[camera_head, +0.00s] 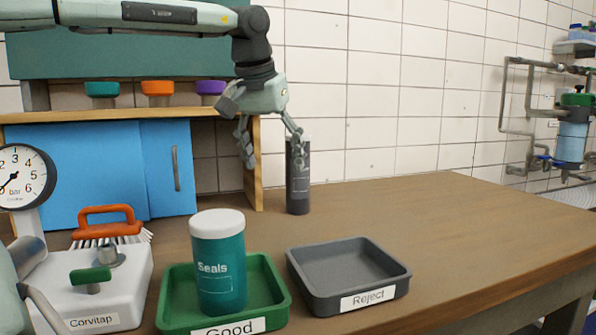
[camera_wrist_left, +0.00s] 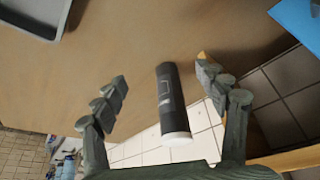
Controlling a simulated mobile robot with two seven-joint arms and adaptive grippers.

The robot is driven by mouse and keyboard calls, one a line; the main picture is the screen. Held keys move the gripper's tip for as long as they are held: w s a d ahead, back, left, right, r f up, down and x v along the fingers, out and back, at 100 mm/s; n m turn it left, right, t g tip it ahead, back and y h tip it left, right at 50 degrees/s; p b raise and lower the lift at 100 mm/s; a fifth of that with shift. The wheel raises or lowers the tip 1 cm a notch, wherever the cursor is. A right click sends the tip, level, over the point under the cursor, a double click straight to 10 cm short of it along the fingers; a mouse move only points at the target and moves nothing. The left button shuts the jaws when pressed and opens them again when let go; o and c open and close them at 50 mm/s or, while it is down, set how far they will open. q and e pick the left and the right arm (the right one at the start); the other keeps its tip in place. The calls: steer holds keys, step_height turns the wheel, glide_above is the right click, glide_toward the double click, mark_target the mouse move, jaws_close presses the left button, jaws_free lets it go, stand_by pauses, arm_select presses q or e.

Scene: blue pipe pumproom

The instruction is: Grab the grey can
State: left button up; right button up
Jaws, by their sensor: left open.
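The grey can (camera_head: 298,182) is dark grey with a pale lid and stands upright on the wooden table near its back edge, beside the shelf's end. My left gripper (camera_head: 272,150) hangs at the can's upper left in the head view, and one finger overlaps the can's upper part. In the left wrist view the can (camera_wrist_left: 171,95) appears between the spread fingers of the open left gripper (camera_wrist_left: 162,76), with a gap on both sides. I cannot tell how far it reaches between them in depth. My right gripper is not in view.
A teal Seals can (camera_head: 218,270) stands in the green Good tray (camera_head: 274,283). The grey Reject tray (camera_head: 348,270) is empty. A blue-doored shelf (camera_head: 166,160) stands close on the left. A gauge (camera_head: 22,178) and brush (camera_head: 108,222) are at left. The table's right side is clear.

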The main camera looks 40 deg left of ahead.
arm_select(q)
steer(key=w+a+f+p, duration=0.1)
steer(key=w+a+f, duration=0.1)
steer(key=w, duration=0.4)
steer(key=w+a+f+p, duration=0.1)
steer(key=w+a+f, duration=0.1)
steer(key=w+a, duration=0.2)
steer(key=w, duration=0.3)
steer(key=shift+f, duration=0.25)
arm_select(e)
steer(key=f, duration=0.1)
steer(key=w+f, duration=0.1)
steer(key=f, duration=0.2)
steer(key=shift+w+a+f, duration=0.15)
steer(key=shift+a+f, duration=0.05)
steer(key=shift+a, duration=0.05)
